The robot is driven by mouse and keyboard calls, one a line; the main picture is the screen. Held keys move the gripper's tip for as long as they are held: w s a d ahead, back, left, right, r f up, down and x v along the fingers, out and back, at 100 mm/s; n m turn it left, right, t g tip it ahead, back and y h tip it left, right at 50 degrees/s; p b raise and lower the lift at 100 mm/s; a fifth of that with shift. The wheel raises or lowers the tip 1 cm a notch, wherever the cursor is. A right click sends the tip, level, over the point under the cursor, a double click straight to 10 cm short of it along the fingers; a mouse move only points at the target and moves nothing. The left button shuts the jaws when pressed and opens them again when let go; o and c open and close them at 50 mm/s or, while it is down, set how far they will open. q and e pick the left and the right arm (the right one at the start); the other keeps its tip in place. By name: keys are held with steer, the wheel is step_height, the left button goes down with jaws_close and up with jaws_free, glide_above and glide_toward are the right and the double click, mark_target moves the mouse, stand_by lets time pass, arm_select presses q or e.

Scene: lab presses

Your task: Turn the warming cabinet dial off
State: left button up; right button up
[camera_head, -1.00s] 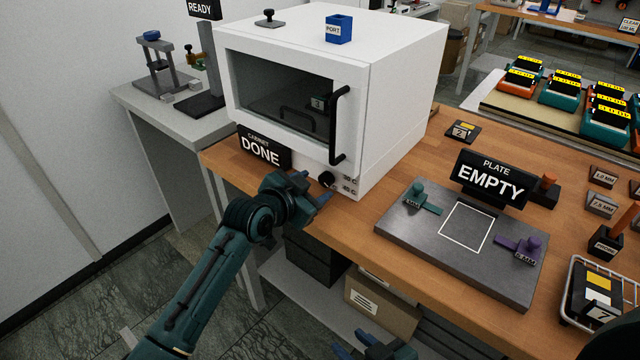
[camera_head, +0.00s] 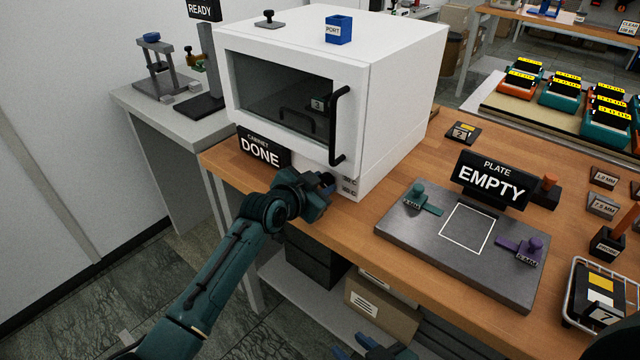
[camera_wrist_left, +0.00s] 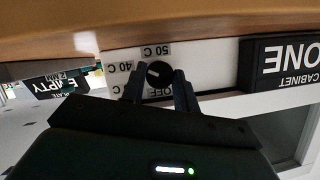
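The white warming cabinet (camera_head: 390,90) stands on the wooden bench with its door shut. Its black dial (camera_wrist_left: 158,73) is on the lower front panel, with 50 C, 40 C and OFF labels around it. The dial's short white mark seems to lie toward the 40 C side. My left gripper (camera_head: 325,194) is at the panel; in the left wrist view its two fingers (camera_wrist_left: 159,90) stand open on either side of the dial, with small gaps. In the head view the gripper hides most of the dial. My right gripper (camera_head: 362,345) is low at the bottom edge, apparently open and empty.
A black CABINET DONE sign (camera_head: 263,152) stands left of the dial. The door handle (camera_head: 338,125) is above it. A grey plate (camera_head: 400,225) with an EMPTY sign (camera_head: 492,180) lies to the right. Boxes (camera_head: 380,310) sit on the shelf below.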

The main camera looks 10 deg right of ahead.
arm_select(q)
steer(key=c, duration=0.4)
steer(key=shift+c, duration=0.2)
steer(key=shift+n+g, duration=0.3)
arm_select(e)
steer(key=shift+f, duration=0.15)
arm_select(q)
steer(key=shift+w+a+f+n+g+h+b, duration=0.15)
steer(key=shift+n+g+h+b, duration=0.3)
steer(key=shift+n+b, duration=0.35)
steer(key=shift+n+g+h+b, duration=0.35)
steer(key=shift+n+b, duration=0.3)
steer(key=shift+n, duration=0.05)
steer(key=shift+n+g+b, duration=0.3)
steer(key=shift+n+b, duration=0.15)
steer(key=shift+n, duration=0.05)
arm_select(e)
steer(key=shift+w+a+f+m, duration=0.15)
steer(key=shift+f+m, duration=0.25)
steer(key=shift+f, duration=0.6)
